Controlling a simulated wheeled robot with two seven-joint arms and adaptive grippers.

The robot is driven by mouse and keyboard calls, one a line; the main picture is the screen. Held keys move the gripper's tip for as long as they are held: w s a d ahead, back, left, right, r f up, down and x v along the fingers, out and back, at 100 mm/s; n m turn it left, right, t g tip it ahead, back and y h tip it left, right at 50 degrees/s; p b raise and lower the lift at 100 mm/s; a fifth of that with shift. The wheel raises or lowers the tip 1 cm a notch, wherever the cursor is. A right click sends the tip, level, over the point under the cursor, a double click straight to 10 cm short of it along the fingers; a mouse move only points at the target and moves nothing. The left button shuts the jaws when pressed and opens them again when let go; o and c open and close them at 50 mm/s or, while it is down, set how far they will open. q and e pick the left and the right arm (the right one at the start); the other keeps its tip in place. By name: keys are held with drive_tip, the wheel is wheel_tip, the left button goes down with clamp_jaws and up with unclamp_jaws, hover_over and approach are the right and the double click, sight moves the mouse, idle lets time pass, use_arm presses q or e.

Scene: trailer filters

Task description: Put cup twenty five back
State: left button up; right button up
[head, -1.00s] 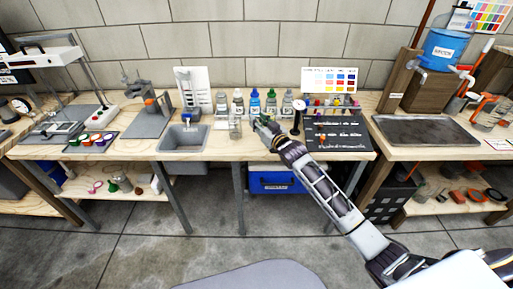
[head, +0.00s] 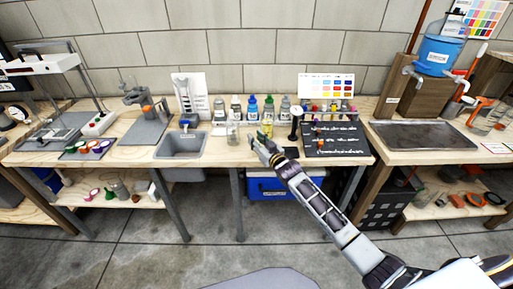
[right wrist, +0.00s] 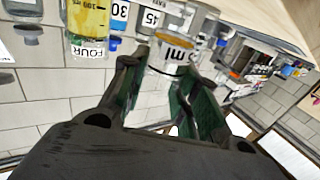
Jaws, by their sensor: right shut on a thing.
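My right gripper (head: 262,145) reaches over the front of the middle bench. In the head view the cup is too small to make out at the fingertips. My left gripper is not in view.
A glass with yellow liquid, labelled FOUR (right wrist: 88,28), stands close to the gripper; labels 30 (right wrist: 119,12) and 45 (right wrist: 150,18) show beside it. A clear beaker (head: 233,133), several bottles (head: 252,107), a sink (head: 182,145) and a black board (head: 335,140) surround this spot.

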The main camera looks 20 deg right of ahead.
drive_tip(key=shift+f, duration=0.1)
drive_tip(key=shift+f, duration=1.8)
drive_tip(key=shift+f+b, duration=0.1)
drive_tip(key=shift+b, duration=0.2)
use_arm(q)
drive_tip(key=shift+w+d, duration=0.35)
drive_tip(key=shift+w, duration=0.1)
use_arm(e)
drive_tip(key=o, duration=1)
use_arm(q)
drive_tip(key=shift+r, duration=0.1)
